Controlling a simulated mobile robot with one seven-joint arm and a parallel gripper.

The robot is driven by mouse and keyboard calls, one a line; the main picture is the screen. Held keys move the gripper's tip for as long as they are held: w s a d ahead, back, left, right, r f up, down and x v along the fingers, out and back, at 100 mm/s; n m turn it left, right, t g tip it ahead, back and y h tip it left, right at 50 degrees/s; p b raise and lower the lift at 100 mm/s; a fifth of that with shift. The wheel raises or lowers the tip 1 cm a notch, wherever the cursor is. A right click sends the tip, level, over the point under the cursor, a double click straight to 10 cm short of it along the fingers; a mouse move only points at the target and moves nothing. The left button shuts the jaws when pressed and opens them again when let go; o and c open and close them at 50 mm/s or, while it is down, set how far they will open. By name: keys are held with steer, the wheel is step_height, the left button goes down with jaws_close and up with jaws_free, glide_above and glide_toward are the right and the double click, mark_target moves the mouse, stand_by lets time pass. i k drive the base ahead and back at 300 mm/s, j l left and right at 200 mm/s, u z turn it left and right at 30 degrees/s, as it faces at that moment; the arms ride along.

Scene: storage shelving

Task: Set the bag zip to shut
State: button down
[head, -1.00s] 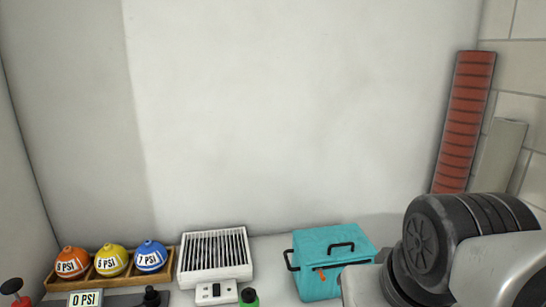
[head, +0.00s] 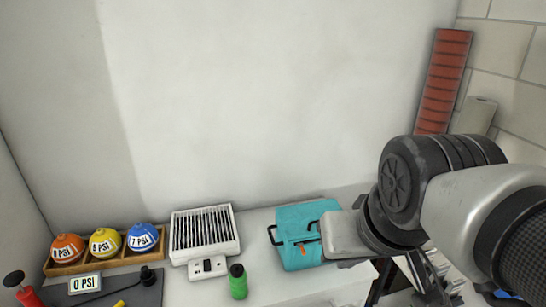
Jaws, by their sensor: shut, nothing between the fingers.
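The teal bag (head: 292,215) stands on the white worktop, right of centre in the head view. It has black handles, one sticking out at its left side. A small orange zip pull (head: 302,251) hangs on its front face near the upper edge. My arm's light grey link covers the bag's right part, so I cannot see the whole zip line or tell how far it is open.
A white grilled unit (head: 202,230) stands left of the bag, with a green bottle (head: 238,282) in front. A wooden rack (head: 62,268) holds three coloured balls farther left. A 0 PSI display (head: 86,283) sits before it. A red ribbed panel (head: 443,85) leans at right.

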mark_target(304, 253)
steer(key=k+l+z, duration=0.1)
steer(key=j, duration=0.25)
steer(key=i, duration=0.45)
steer(key=k+j+z, duration=0.1)
steer(key=j+z, duration=0.15)
steer(key=k+j+z, duration=0.2)
steer(key=j, duration=0.25)
steer(key=k+j+z, duration=0.1)
steer(key=j+z, duration=0.15)
